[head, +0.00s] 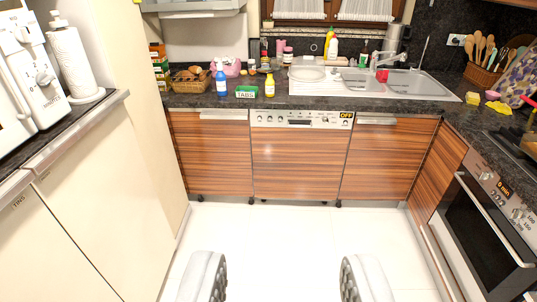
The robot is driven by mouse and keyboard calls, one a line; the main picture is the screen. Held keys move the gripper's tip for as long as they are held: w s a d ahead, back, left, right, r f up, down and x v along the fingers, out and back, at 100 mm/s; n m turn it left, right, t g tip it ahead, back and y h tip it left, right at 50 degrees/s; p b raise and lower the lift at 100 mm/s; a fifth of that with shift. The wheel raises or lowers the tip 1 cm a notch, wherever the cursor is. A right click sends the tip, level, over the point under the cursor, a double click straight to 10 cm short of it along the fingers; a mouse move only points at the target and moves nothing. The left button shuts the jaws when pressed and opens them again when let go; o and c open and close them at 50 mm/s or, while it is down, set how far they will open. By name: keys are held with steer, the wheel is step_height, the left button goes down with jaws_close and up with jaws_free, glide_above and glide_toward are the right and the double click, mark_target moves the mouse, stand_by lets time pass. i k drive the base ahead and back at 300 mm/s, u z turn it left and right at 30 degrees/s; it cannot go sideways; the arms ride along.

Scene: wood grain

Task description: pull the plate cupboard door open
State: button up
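My gripper (285,277) is open and empty at the bottom of the head view, its two pale fingers with dark ribbed pads set wide apart over the floor. It touches no door. No door is legibly marked for plates, so I cannot tell which is the plate cupboard. A wood-grain door (213,152) left of the dishwasher and another (385,160) to its right are shut, each with a pale handle strip along the top. Cream doors (105,190) at the left are shut; one end bears a label that seems to read TINS.
The dishwasher (296,160) front is shut and shows OFF. An oven (485,225) with a long bar handle stands at the right. The dark counter carries bottles, a basket (192,78) and a sink (405,84). The white floor (285,235) ahead is clear.

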mark_target(214, 145)
steer(key=i, duration=2.95)
